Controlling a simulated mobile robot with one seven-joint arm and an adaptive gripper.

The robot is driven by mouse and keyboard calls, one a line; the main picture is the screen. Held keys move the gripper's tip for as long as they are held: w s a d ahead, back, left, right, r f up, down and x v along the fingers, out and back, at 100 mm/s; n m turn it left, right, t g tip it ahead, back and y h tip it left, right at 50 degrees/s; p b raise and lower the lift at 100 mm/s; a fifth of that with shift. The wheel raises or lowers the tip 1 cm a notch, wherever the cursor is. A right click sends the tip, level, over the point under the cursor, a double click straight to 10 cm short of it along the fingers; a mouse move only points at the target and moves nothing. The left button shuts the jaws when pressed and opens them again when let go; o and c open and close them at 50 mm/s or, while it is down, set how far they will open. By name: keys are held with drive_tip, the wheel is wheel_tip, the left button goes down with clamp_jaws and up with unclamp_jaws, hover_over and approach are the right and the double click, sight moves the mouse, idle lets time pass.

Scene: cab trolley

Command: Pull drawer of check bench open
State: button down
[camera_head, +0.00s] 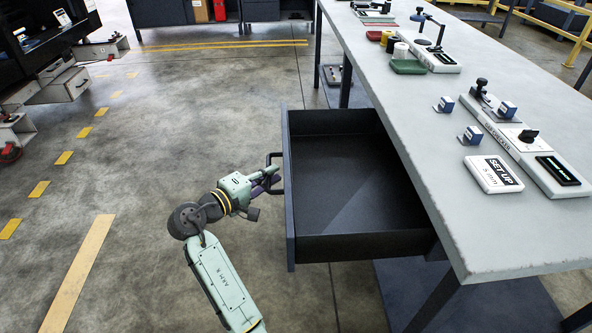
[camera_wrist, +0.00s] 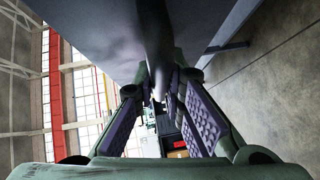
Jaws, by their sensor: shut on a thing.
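The drawer (camera_head: 288,190) of the check bench (camera_head: 440,190) stands far out to the left from under the bench top, and its inside looks empty. Its dark handle (camera_head: 274,176) is on the drawer's front face. My gripper (camera_head: 270,180) is at this handle, shut on it. In the wrist view, the two purple-padded fingers (camera_wrist: 158,105) stand on either side of the dark handle (camera_wrist: 157,50), with the drawer front (camera_wrist: 100,30) filling the top. The exact contact at the fingertips is partly hidden.
On the bench top are a white "SET UP" sign (camera_head: 493,174), a gauge fixture (camera_head: 525,145), small blue-grey blocks (camera_head: 470,135) and a green tray (camera_head: 408,66). The floor (camera_head: 130,200) left of the drawer is clear. A dark cart (camera_head: 50,60) stands at the far left.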

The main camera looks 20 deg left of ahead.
drive_tip(key=shift+s+a, duration=0.25)
drive_tip(key=shift+a, duration=0.4)
drive_tip(key=shift+s+a, duration=0.2)
drive_tip(key=shift+a, duration=0.4)
drive_tip(key=c, duration=1.7)
unclamp_jaws()
drive_tip(key=shift+o, duration=0.2)
drive_tip(key=v, duration=1.2)
